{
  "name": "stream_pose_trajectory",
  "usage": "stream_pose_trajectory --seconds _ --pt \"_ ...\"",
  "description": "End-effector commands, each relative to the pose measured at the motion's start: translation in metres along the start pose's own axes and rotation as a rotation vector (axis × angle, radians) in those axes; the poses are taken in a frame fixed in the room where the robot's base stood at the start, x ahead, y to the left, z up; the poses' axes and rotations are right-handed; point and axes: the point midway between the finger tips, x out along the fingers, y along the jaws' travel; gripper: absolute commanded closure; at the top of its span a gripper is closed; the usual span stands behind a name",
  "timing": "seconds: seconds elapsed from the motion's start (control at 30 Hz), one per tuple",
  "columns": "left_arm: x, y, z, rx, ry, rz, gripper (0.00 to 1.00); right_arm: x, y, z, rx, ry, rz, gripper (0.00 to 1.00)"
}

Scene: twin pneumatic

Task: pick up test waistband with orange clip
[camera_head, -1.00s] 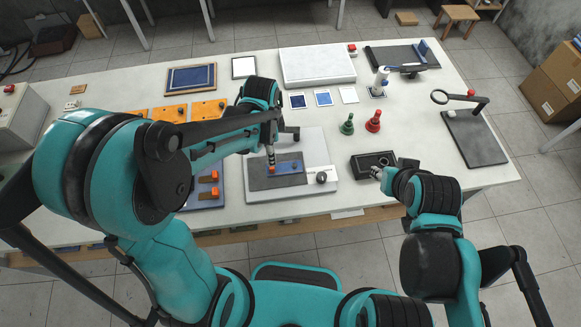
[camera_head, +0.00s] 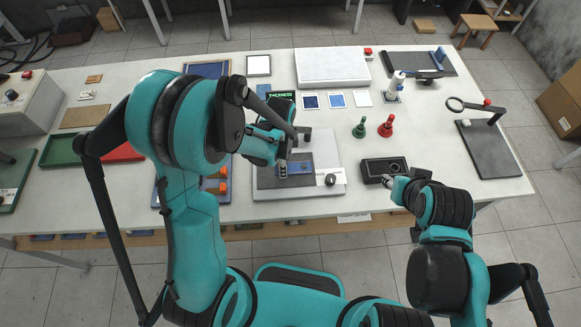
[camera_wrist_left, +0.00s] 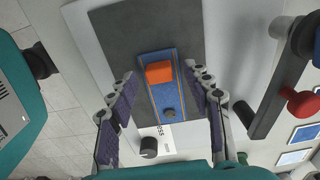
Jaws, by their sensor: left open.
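The test waistband, a blue strip (camera_head: 301,167), lies on a dark grey pad (camera_head: 265,181) on a light grey fixture in front of my left arm. My left gripper (camera_head: 283,172) is just above the strip, open and empty. Its fingers (camera_wrist_left: 163,110) show on either side of the strip, apart from it. In the head view the gripper hides the orange clip. My right gripper (camera_head: 387,181) is by a black tray; its fingers are too small to judge.
The black tray (camera_head: 372,174) stands right of the fixture. A black knob (camera_head: 330,180) is on the fixture. Green (camera_head: 359,128) and red (camera_head: 386,126) stands are behind. A magnifier arm (camera_head: 480,107) is at the right. Clear table lies around the stands.

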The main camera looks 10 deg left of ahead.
Motion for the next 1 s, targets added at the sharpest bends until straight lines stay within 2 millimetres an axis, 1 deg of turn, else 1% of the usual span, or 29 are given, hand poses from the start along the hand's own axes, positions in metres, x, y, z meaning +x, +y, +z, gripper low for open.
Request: stream_pose_trajectory --seconds 0.03,0.07,0.1,0.17,0.2,0.53,0.67,0.77,0.87,0.9,1.0 --pt "0.0 0.0 0.0 0.0 0.0 0.0 0.55 0.0 0.0 0.0 0.0 0.0 0.0 0.64" --pt "0.0 0.0 0.0 0.0 0.0 0.0 0.63 0.0 0.0 0.0 0.0 0.0 0.0 0.64" --pt "0.0 0.0 0.0 0.0 0.0 0.0 0.74 0.0 0.0 0.0 0.0 0.0 0.0 0.64" --pt "0.0 0.0 0.0 0.0 0.0 0.0 0.9 0.0 0.0 0.0 0.0 0.0 0.0 0.64" --pt "0.0 0.0 0.0 0.0 0.0 0.0 1.0 0.0 0.0 0.0 0.0 0.0 0.0 0.64" --pt "-0.001 0.0 0.0 0.0 0.0 0.0 1.0 0.0 0.0 0.0 0.0 0.0 0.0 0.64" --pt "-0.008 0.0 0.0 0.0 0.0 0.0 1.0 -0.002 0.0 -0.001 0.0 0.0 0.0 0.64" --pt "-0.019 0.0 0.0 0.0 0.0 0.0 1.0 -0.004 0.0 -0.003 0.0 0.0 0.0 0.64" --pt "-0.037 0.0 0.0 0.0 0.0 0.0 1.0 -0.008 0.0 -0.006 0.0 0.0 0.0 0.64" --pt "-0.047 0.0 0.0 0.0 0.0 0.0 1.0 -0.01 0.0 -0.007 0.0 0.0 0.0 0.64" --pt "-0.058 0.017 -0.019 0.006 0.0 0.0 1.0 -0.012 0.0 -0.009 0.0 0.0 0.0 0.64"
